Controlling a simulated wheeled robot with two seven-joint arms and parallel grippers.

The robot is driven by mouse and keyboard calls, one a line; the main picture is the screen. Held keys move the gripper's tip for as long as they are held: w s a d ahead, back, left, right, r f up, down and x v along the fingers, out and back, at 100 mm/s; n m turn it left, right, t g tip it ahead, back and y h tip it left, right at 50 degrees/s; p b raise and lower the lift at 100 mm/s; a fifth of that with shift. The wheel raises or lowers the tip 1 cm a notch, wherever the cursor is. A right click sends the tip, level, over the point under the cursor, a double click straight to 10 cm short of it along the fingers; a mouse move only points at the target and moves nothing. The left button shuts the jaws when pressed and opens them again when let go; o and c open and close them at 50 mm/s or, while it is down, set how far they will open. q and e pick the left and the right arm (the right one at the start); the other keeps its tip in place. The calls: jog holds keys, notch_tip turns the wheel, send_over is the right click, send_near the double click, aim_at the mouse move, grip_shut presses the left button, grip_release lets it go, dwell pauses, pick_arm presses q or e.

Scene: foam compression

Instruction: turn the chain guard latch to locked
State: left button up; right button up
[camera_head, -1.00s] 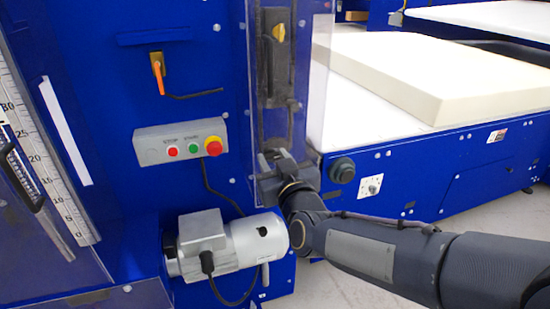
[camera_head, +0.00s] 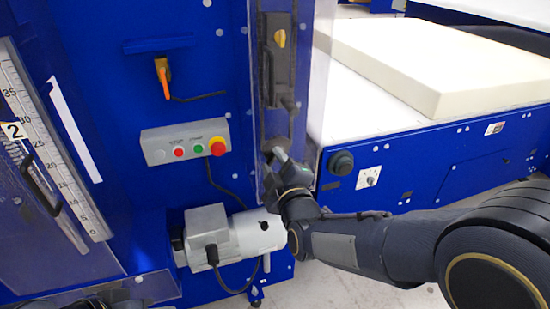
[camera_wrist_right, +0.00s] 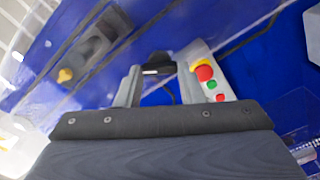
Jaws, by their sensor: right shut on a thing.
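The clear chain guard (camera_head: 308,110) stands upright in front of the dark vertical chain strip on the blue machine. The chain guard latch, a small dark handle (camera_wrist_right: 157,66), shows between my right fingers in the right wrist view. My right gripper (camera_head: 277,152) is at the lower part of the guard in the head view. It also shows in the right wrist view (camera_wrist_right: 158,80), shut on the dark latch. The fingers hide much of the latch, so its exact angle is hard to read.
A grey button box (camera_head: 184,142) with a red stop knob is left of the guard. A grey motor (camera_head: 230,236) sits below. An orange handle (camera_head: 162,75) is at upper left. A dark box with a yellow knob (camera_head: 279,39) is above. White foam (camera_head: 430,60) lies at right.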

jog(key=n+p, duration=0.1)
jog(key=n, duration=0.3)
jog(key=shift+f+n+p, duration=0.15)
jog(key=shift+n+p, duration=0.4)
jog(key=shift+n, duration=0.65)
jog(key=o, duration=1)
jog(key=v, duration=0.7)
jog(key=shift+s, duration=0.4)
